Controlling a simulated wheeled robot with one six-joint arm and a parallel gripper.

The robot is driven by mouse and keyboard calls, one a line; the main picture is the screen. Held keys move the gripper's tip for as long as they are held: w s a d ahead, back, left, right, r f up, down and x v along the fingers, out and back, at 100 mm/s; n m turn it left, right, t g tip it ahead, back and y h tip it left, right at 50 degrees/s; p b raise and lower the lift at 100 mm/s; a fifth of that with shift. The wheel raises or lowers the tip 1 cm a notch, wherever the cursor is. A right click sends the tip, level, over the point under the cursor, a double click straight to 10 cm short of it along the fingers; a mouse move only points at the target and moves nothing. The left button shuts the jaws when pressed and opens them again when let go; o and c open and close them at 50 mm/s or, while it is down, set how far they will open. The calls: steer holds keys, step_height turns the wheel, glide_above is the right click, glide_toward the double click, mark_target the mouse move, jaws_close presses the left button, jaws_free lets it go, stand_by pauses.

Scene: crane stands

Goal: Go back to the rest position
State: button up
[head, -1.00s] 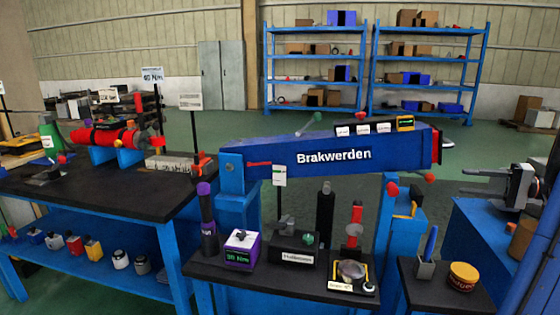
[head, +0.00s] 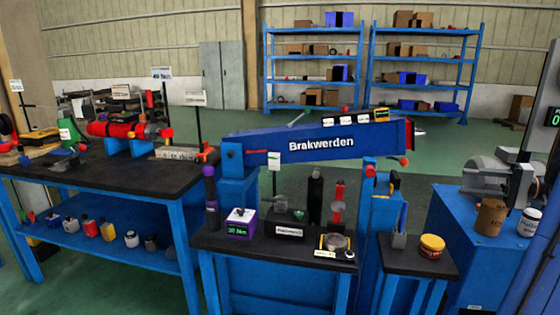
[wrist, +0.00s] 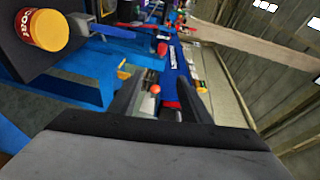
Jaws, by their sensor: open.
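My gripper (wrist: 163,76) shows in the wrist view with its two dark fingers apart and nothing between them. It is not in the head view. Beyond the fingers, the blue crane beam (wrist: 175,57) appears tilted in the wrist view. In the head view the same beam (head: 320,142), lettered "Brakwerden", lies across blue supports behind a small black-topped table (head: 270,262). The yellow and red tin (wrist: 45,30) is at the upper left of the wrist view, apart from the fingers. It stands on a small stand in the head view (head: 432,246).
A long workbench (head: 110,178) with tools stands left. A blue cabinet (head: 465,240) at right bears a grey machine (head: 500,178), a brown can (head: 491,217) and a white can (head: 529,222). Blue shelves (head: 318,72) stand far back. Green floor (head: 240,122) is open before them.

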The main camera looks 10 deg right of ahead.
steer(key=s+a+f+n+g+h, duration=0.15)
steer(key=a+g, duration=0.25)
steer(key=a, duration=1.1)
steer(key=s+a+f+g+h, duration=0.2)
steer(key=s+a+g+h, duration=0.1)
steer(key=a, duration=1.2)
steer(key=s+a+f+n+h, duration=0.1)
steer(key=s+a+f+h, duration=0.2)
steer(key=s, duration=0.4)
steer(key=s+a+f+n+t+h, duration=0.1)
steer(key=s+a+f+n+h, duration=0.1)
steer(key=s+a, duration=0.3)
steer(key=s+a+f+n+h, duration=0.2)
steer(key=s+a+f+h, duration=0.1)
steer(key=s, duration=0.6)
steer(key=shift+s+a+f+h, duration=0.3)
steer(key=shift+a+f+h, duration=0.1)
steer(key=shift+f, duration=0.5)
